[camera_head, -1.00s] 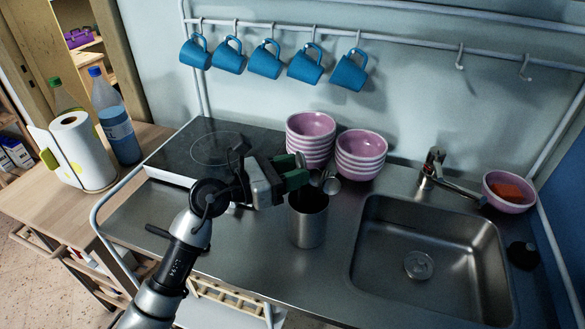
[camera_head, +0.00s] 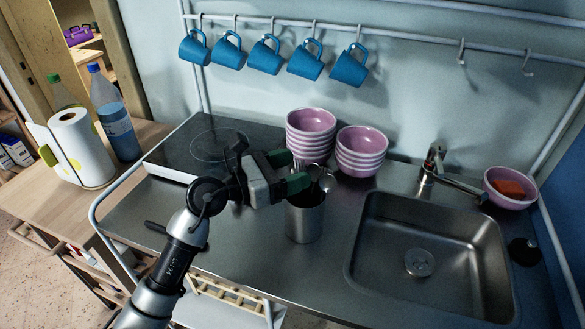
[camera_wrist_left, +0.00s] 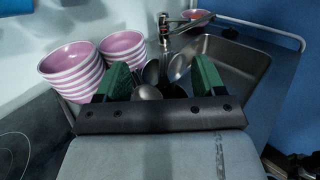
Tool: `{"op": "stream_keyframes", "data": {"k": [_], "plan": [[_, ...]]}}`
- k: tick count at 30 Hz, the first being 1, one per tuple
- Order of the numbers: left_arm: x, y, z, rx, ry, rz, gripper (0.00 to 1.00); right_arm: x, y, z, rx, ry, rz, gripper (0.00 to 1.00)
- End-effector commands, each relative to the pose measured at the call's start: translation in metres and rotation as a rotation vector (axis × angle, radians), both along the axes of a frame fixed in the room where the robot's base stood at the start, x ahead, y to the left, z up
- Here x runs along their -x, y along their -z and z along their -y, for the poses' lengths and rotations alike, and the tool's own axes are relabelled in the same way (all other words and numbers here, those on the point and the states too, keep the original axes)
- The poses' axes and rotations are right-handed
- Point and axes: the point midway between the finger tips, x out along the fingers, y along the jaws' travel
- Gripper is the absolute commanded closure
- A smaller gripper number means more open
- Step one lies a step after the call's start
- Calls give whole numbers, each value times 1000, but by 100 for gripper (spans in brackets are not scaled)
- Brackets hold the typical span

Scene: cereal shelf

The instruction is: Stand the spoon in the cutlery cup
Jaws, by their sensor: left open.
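The cutlery cup (camera_head: 304,222) is a grey metal cylinder standing upright on the steel counter, left of the sink. Several spoons (camera_head: 328,182) stand in it, their bowls above the rim; I cannot tell which one is the task's spoon. My left gripper (camera_head: 290,171) is just above and to the left of the cup, its green fingers apart. In the left wrist view the spoon bowls (camera_wrist_left: 150,74) show between and beyond the open fingers (camera_wrist_left: 160,76). The spoon handles are hidden inside the cup. My right gripper is not in view.
Two stacks of pink striped bowls (camera_head: 361,152) stand behind the cup. The sink (camera_head: 430,245) and its tap (camera_head: 432,170) are to the right, with a pink bowl (camera_head: 510,200) holding an orange item. Blue mugs (camera_head: 305,62) hang above. A dark hob (camera_head: 200,145) lies left.

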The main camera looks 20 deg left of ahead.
Motion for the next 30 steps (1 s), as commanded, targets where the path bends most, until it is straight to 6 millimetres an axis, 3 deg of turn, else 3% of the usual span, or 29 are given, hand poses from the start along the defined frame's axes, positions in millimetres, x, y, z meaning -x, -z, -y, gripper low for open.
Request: {"op": "stream_keyframes", "data": {"k": [15, 30], "plan": [[59, 4, -69, -4, -1, -1, 31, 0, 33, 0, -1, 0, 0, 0], [67, 0, -79, -1, 0, 0, 31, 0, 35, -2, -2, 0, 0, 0]]}}
